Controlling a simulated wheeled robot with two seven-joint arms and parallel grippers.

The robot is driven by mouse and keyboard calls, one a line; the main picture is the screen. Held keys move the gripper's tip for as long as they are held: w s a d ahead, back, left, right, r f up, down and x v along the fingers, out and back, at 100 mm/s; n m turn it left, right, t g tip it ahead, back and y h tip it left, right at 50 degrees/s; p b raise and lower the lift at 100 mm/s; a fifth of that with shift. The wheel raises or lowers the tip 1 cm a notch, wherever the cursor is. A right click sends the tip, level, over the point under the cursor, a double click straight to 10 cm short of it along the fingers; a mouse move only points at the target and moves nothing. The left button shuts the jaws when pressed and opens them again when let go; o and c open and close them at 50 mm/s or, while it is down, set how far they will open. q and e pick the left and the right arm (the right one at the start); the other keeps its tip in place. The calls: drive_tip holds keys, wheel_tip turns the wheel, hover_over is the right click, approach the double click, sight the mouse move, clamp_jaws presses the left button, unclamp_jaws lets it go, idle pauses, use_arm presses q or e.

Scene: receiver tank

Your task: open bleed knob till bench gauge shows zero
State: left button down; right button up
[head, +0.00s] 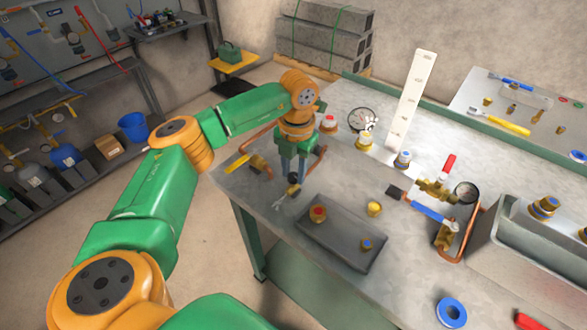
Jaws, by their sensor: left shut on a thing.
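My left gripper (293,176) reaches down over the left part of the metal bench (350,175). It is shut on a small dark knob (294,191), which I take to be the bleed knob; the fingers partly hide it. Copper pipe and a yellow-handled brass valve (240,163) are close by on its left. A round white-faced gauge (361,120) is on the bench behind and right of the gripper. A second, smaller gauge (466,192) is at the right by brass fittings. Neither reading is legible, and I cannot tell which is the bench gauge. My right gripper is not in view.
A dark tray (345,245) with red- and blue-topped fittings lies just right of the gripper. A tall pale perforated strip (411,100) stands behind. A red-handled valve (440,175) and a grey tank (530,240) are at the right.

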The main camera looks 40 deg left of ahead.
use_arm(q)
drive_tip(key=n+p, duration=0.1)
drive_tip(key=n, duration=0.3)
drive_tip(key=shift+n, duration=0.3)
drive_tip(key=n, duration=0.3)
drive_tip(key=shift+n+p, duration=0.3)
drive_tip(key=shift+p, duration=0.05)
drive_tip(key=n+p, duration=0.1)
drive_tip(key=n, duration=0.3)
drive_tip(key=shift+g, duration=0.3)
drive_tip(key=shift+n+h+p, duration=0.3)
drive_tip(key=shift+n+p, duration=0.45)
drive_tip(key=shift+n, duration=1.25)
drive_tip(key=c, duration=0.5)
unclamp_jaws()
drive_tip(key=shift+w+a, duration=0.1)
drive_tip(key=shift+c, duration=0.2)
